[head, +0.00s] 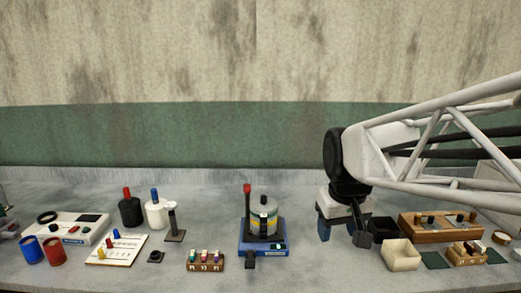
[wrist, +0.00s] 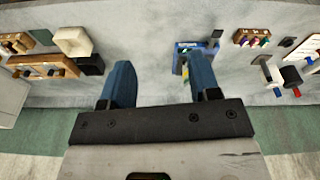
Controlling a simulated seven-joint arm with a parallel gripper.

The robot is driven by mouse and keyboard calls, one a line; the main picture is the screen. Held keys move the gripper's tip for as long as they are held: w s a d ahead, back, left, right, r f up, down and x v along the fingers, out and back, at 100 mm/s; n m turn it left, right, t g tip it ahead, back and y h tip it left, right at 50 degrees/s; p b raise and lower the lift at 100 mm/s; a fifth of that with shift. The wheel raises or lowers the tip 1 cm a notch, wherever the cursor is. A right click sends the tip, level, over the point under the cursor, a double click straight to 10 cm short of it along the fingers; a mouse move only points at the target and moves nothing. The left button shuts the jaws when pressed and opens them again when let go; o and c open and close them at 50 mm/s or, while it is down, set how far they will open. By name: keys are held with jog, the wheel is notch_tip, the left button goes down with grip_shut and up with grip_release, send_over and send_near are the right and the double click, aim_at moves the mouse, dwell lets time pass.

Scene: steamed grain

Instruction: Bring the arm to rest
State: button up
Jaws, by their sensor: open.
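My gripper (head: 343,234) hangs at the end of the arm, pointing down, to the right of a blue-based device (head: 263,250). Its two blue fingers stand wide apart in the wrist view (wrist: 160,75), with nothing between them but grey table. The device carries a pale pot with a yellow-green band (head: 263,217) and an upright lever with a red tip (head: 247,190). In the wrist view the device (wrist: 207,46) lies beyond the right finger, which hides part of it. The gripper appears apart from all objects.
Right of the gripper are a black box (head: 383,229), a cream box (head: 401,255) and a wooden rack (head: 440,227). Left of the device are a small switch block (head: 205,261), black and white bottles (head: 157,213), a white panel (head: 118,250), and blue and red cans (head: 54,251).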

jog(key=s+d+f+m, duration=0.1)
jog(key=s+f, duration=0.2)
jog(key=s, duration=0.4)
jog(key=s+d+f+m, duration=0.1)
jog(key=s+f, duration=0.2)
jog(key=s, duration=0.4)
jog(key=shift+d+t, duration=0.3)
